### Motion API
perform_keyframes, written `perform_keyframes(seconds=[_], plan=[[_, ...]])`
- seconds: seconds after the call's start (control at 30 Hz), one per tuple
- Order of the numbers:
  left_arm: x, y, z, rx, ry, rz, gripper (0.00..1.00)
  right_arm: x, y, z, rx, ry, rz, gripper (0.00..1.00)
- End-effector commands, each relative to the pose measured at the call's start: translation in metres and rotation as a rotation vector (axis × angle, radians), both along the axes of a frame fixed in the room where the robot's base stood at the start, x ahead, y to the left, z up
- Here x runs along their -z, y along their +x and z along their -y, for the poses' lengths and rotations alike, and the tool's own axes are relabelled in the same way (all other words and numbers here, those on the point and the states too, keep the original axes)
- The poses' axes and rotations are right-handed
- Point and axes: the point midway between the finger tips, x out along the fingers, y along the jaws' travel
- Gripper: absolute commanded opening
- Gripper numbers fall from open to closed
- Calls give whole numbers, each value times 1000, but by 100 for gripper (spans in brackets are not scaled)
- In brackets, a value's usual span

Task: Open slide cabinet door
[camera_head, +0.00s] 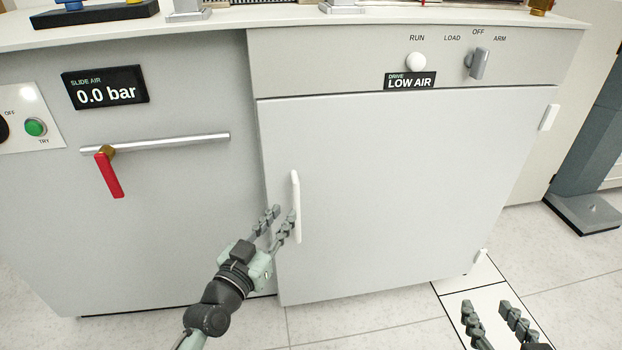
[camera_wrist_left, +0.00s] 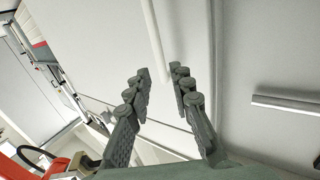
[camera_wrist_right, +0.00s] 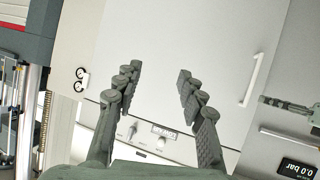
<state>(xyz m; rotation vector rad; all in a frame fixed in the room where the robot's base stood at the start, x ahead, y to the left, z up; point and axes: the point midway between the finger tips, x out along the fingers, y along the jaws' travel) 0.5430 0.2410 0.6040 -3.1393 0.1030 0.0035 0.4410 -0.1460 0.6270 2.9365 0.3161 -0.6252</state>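The light grey cabinet door (camera_head: 400,180) has a white vertical bar handle (camera_head: 296,180) near its left edge and white hinges on its right side. It looks closed in the head view. My left gripper (camera_head: 283,213) is open at the lower half of the handle. In the left wrist view the handle (camera_wrist_left: 153,35) ends in the space between the open fingertips (camera_wrist_left: 159,72); contact cannot be told. My right gripper (camera_head: 493,307) is open and empty, low at the right, apart from the door. The right wrist view shows its spread fingers (camera_wrist_right: 158,80) and the handle (camera_wrist_right: 252,80) off to the right.
Left of the door, a panel carries a horizontal metal bar (camera_head: 175,140), a red lever (camera_head: 110,175) and a 0.0 bar display (camera_head: 105,88). The floor in front is clear.

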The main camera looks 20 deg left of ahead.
Motion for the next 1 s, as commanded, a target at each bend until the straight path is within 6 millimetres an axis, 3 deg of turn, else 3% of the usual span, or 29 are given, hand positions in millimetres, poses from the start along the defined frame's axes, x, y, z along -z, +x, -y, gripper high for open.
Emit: perform_keyframes(seconds=[0.17, 0.4, 0.6, 0.93, 1.0], plan=[[0, 11, 1, -1, -2, 1, 22, -2, -1, -1, -1, 4, 5, 40], [0, 50, 3, -2, -3, 2, 22, -6, 1, -4, -7, 13, 27, 40], [1, 72, 4, -2, -1, 0, 22, -10, 3, -7, -12, 22, 48, 40], [0, 77, 5, -1, 0, -1, 22, -11, 3, -8, -13, 24, 55, 40], [1, 77, 5, -1, 0, -1, 16, -11, 3, -8, -13, 24, 55, 40]])
